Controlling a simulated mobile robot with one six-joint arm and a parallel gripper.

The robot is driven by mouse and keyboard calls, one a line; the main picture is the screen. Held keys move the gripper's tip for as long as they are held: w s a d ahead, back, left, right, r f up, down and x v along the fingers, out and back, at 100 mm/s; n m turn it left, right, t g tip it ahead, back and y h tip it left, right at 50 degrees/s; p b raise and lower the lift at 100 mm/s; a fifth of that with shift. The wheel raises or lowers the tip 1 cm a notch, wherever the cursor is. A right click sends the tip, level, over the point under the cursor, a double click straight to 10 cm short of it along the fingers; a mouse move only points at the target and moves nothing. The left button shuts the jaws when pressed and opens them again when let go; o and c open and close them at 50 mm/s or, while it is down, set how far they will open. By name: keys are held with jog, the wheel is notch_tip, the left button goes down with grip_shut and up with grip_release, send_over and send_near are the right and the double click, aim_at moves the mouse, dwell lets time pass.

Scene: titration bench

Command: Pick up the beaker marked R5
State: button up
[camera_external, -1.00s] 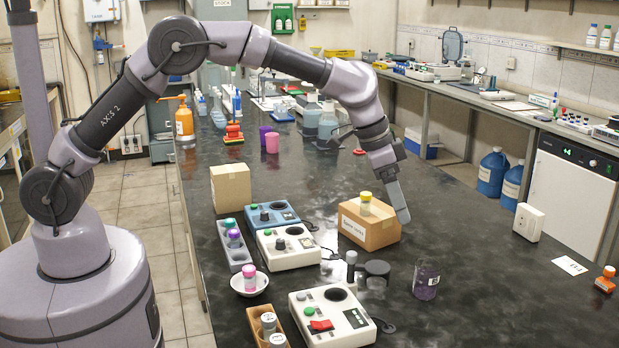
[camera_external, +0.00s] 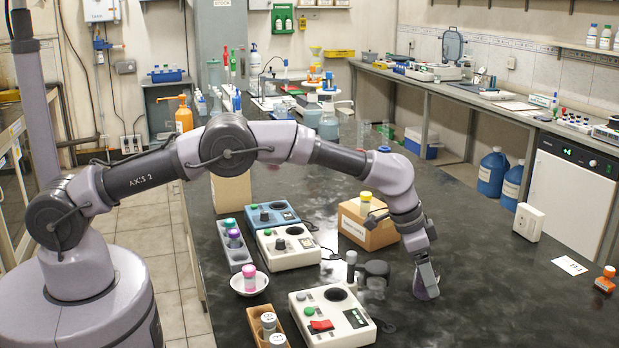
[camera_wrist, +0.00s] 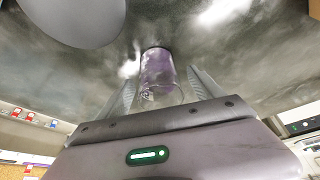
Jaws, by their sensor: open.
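The purple-tinted clear beaker (camera_wrist: 160,72) stands on the dark bench between the two fingers of my gripper (camera_wrist: 163,84) in the wrist view. It carries a small white marking, too blurred to read. The fingers are open, one on each side of the beaker, and show gaps to its walls. In the external view my gripper (camera_external: 426,277) is lowered over the beaker (camera_external: 420,293), whose upper part is mostly hidden by the fingers.
A cardboard box (camera_external: 370,230) with a yellow-capped vial stands behind. A white card (camera_external: 569,265) lies to the right, where the bench is mostly clear.

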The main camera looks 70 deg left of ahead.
jog(key=shift+r, duration=0.1)
jog(key=c, duration=1.5)
jog(key=shift+r, duration=0.1)
